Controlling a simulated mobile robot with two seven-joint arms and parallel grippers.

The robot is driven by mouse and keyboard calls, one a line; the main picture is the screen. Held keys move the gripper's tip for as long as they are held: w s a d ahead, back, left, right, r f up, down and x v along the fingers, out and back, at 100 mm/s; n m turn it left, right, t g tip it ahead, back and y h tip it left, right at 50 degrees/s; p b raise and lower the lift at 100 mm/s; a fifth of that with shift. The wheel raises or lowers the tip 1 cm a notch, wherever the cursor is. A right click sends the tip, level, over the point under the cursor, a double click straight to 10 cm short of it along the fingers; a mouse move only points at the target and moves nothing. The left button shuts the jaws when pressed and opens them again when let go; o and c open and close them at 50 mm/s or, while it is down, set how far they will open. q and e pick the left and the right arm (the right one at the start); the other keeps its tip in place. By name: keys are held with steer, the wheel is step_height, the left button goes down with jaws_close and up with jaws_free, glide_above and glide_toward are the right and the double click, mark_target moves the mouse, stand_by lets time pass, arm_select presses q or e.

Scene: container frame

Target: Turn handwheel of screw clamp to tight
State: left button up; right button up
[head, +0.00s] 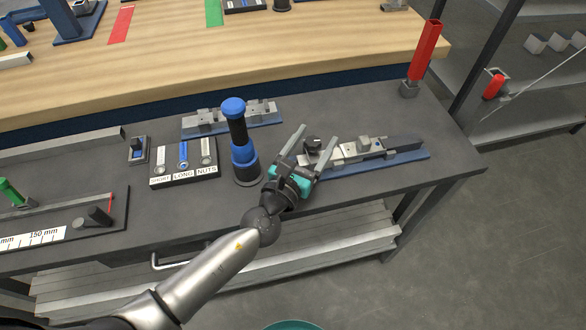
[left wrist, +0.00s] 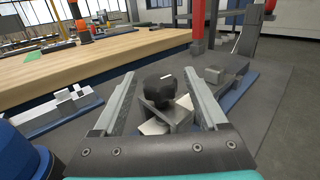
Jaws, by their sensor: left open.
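The screw clamp (head: 350,152) is a grey metal fixture on a blue base, lying on the dark bench top right of centre. Its black handwheel (head: 312,144) sits at the clamp's left end. My left gripper (head: 318,134) is open, with its two long grey fingers reaching toward that end. In the left wrist view the black handwheel (left wrist: 160,90) shows between the two fingers, with space on both sides, so it is not gripped. Whether the fingertips reach past it cannot be told. My right gripper is not in view.
A tall black and blue cylinder tool (head: 240,145) stands just left of the gripper. A second blue-based fixture (head: 232,116) lies behind it. A labelled tray (head: 184,178) is further left. A red upright part (head: 424,50) stands at the bench's back right corner.

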arm_select(q)
steer(key=b+v, duration=0.1)
steer(key=v, duration=1)
steer(key=shift+s+a+f, duration=0.1)
steer(key=shift+s+a, duration=0.05)
steer(key=shift+s, duration=0.2)
steer(key=shift+s+a, duration=0.25)
steer(key=shift+s, duration=0.35)
